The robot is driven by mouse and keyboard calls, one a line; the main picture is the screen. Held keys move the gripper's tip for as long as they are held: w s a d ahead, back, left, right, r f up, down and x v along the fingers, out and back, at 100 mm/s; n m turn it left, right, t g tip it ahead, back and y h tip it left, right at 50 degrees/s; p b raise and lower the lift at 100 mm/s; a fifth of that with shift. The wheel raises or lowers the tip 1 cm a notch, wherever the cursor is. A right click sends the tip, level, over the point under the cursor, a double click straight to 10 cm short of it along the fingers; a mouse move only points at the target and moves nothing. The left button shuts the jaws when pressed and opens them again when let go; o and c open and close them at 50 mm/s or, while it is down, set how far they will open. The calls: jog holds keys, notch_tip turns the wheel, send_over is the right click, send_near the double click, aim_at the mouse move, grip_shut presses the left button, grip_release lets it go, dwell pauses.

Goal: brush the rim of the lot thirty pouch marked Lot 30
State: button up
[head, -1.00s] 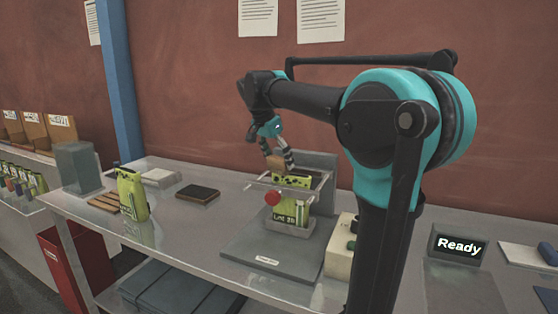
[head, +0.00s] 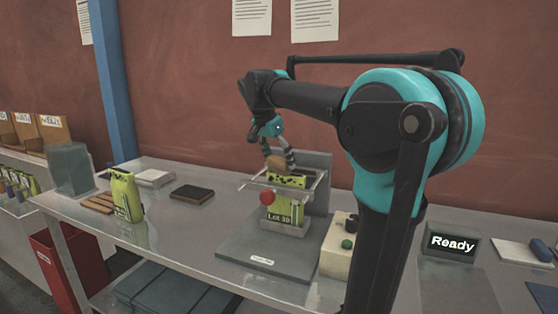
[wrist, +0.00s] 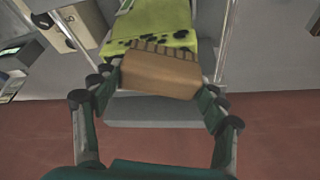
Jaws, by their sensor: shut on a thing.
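The yellow-green pouch labelled Lot 30 (head: 285,210) stands upright in a grey holder in the head view. Dark specks lie along its top, and the pouch also shows in the wrist view (wrist: 165,25). My gripper (head: 277,157) is shut on a brown block brush (wrist: 160,75) just above the pouch's rim. The brush's bristle side (wrist: 165,49) faces the pouch top and overlaps the specked band in the wrist view. I cannot tell whether the bristles touch the rim.
Metal rails with a red knob (head: 267,197) frame the pouch top. A grey back plate (head: 318,170) stands behind. A second green pouch (head: 125,195) and a dark pad (head: 192,194) are to the left. A control box (head: 338,248) and a "Ready" display (head: 453,244) are to the right.

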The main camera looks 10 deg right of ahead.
jog(key=shift+s+d, duration=0.15)
jog(key=shift+s+d+f, duration=0.1)
jog(key=shift+s+d, duration=0.4)
jog(key=shift+d, duration=0.25)
jog(key=shift+s+d, duration=0.1)
jog(key=shift+d, duration=0.05)
jog(key=shift+s+d, duration=0.55)
jog(key=shift+d, duration=0.25)
jog(key=shift+d, duration=0.15)
jog(key=shift+s+d, duration=0.6)
jog(key=shift+d, duration=0.2)
dwell(0.4)
jog(key=shift+r, duration=3.05)
